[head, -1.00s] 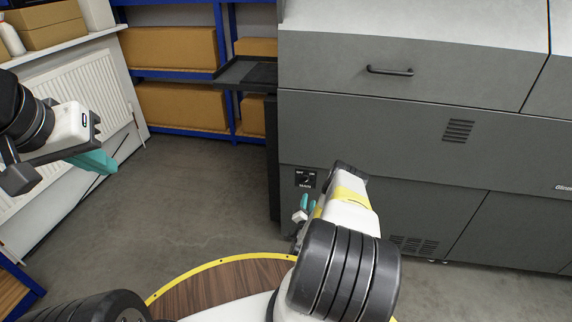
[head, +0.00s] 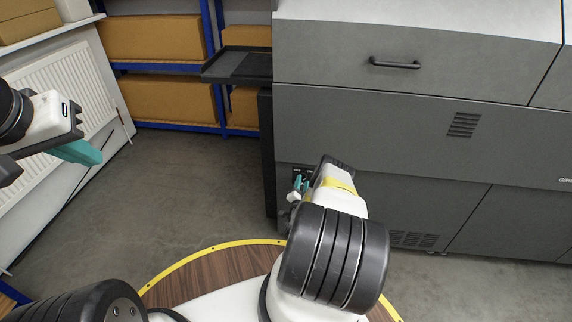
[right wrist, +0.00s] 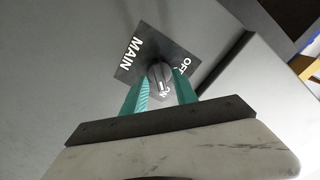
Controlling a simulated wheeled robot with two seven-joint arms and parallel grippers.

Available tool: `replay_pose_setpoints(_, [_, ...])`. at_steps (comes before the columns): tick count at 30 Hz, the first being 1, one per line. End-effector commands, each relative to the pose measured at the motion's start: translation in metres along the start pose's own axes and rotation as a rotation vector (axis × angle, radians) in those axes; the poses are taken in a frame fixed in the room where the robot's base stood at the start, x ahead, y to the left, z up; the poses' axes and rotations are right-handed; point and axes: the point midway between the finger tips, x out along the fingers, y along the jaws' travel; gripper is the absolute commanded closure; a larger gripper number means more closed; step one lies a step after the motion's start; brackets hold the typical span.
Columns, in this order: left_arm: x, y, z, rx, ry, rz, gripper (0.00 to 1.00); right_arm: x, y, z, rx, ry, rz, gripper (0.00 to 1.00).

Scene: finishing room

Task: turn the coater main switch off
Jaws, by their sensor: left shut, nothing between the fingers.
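In the head view the plate (head: 301,170) is low on the coater's front, partly hidden by my right gripper (head: 298,187). That gripper (right wrist: 161,92) is open, with one teal finger on either side of the knob. I cannot tell whether the fingers touch it. My left gripper (head: 88,153) is shut and empty at the far left, well away from the switch.
The grey coater (head: 400,140) fills the right side, with a drawer handle (head: 395,64) and vents. A dark tray (head: 238,66) juts from its left side. Blue shelving with boxes (head: 172,104) and a radiator (head: 75,85) stand behind. The floor (head: 180,180) between is clear.

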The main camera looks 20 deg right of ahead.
Motion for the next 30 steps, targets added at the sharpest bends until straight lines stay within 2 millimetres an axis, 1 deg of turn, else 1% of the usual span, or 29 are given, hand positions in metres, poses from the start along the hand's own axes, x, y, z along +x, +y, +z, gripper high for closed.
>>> replay_pose_setpoints(3, [0.0,0.0,0.0,0.0,0.0,0.0,1.0,0.005,-0.0002,0.0001,0.0,0.0,0.0,0.65])
replay_pose_setpoints(10, [0.0,0.0,0.0,0.0,0.0,0.0,1.0,0.0056,-0.0003,0.0001,0.0,0.0,0.0,0.65])
replay_pose_setpoints(14, [0.0,0.0,0.0,0.0,0.0,0.0,1.0,0.0056,-0.0002,0.0,0.0,0.0,0.0,0.91])
replay_pose_setpoints(15, [0.0001,0.0,0.0,0.0,0.0,0.0,1.0,0.0056,-0.0002,0.0,0.0,0.0,0.0,0.99])
replay_pose_setpoints(16, [0.0001,0.0,0.0,0.0,0.0,0.0,1.0,0.0056,-0.0003,0.0,0.0,0.0,0.0,1.0])
replay_pose_setpoints(23, [0.0,0.0,0.0,0.0,0.0,0.0,1.0,0.0056,-0.0002,-0.0001,-0.003,0.0,0.0,1.0])
replay_pose_setpoints(30, [0.0,0.0,0.0,0.0,0.0,0.0,1.0,0.0056,-0.0011,0.0002,-0.06,-0.001,-0.002,1.0])
